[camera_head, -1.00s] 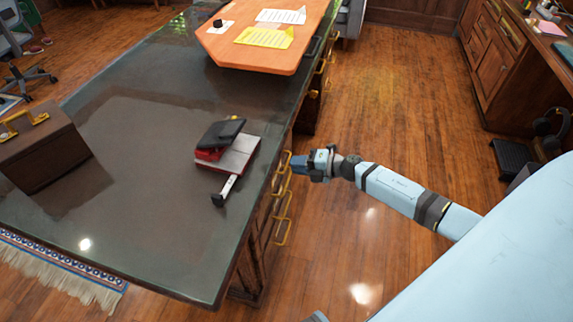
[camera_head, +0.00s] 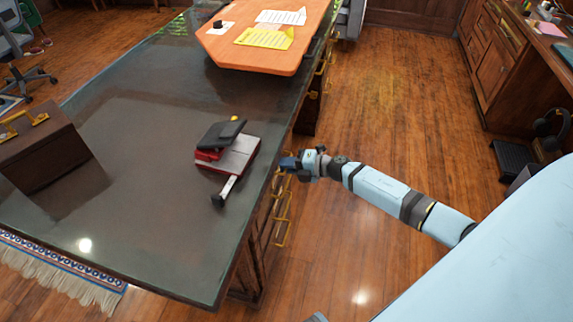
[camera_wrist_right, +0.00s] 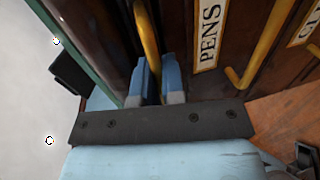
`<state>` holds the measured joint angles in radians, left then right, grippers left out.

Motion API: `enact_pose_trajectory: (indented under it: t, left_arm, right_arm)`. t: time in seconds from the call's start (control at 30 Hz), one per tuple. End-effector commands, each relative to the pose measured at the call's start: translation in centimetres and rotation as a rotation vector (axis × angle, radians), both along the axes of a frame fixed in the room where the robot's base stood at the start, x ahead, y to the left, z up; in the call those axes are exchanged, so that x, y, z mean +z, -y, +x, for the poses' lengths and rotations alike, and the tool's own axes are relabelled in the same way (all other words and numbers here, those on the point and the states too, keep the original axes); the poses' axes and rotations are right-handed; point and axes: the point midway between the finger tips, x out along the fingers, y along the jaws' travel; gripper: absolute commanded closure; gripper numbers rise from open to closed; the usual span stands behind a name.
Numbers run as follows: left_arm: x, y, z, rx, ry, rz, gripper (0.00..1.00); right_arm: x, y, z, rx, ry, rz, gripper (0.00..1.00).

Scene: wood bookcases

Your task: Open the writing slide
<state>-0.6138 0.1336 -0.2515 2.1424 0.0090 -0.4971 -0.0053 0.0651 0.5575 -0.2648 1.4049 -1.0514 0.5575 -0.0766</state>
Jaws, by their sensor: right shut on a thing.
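My right gripper (camera_head: 289,163) is at the right side of the dark desk, just under the desktop edge. In the right wrist view its two blue fingers (camera_wrist_right: 158,82) stand on either side of a brass handle (camera_wrist_right: 148,35), shut on it. This handle is on the dark wood front between the green desktop edge and the drawer labelled PENS (camera_wrist_right: 209,40). In the head view the gripper mostly hides the handle. The front behind it looks flush, with no panel visibly pulled out; any label on it is hidden. My left gripper is not in view.
More brass handles (camera_head: 283,233) project from the drawers below. The desktop (camera_head: 130,190) holds a red-and-black device (camera_head: 228,150), a wooden box (camera_head: 40,150) and an orange board (camera_head: 270,45) with papers. The wooden floor (camera_head: 400,110) right of the desk is clear.

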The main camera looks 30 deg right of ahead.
Motion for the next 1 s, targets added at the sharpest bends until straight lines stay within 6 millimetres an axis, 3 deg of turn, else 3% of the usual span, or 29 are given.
enact_pose_trajectory:
  t: [0.27, 0.7, 1.0]
  left_arm:
    - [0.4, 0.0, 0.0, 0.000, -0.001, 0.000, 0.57]
    - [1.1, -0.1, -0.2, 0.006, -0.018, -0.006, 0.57]
    - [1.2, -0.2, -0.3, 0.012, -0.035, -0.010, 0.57]
  right_arm:
    - [0.0, 2.7, -3.2, 0.000, -0.005, -0.002, 1.00]
    - [0.1, 12.2, -14.4, -0.002, -0.007, -0.002, 1.00]
    - [0.1, 17.5, -20.5, -0.001, -0.003, -0.001, 1.00]
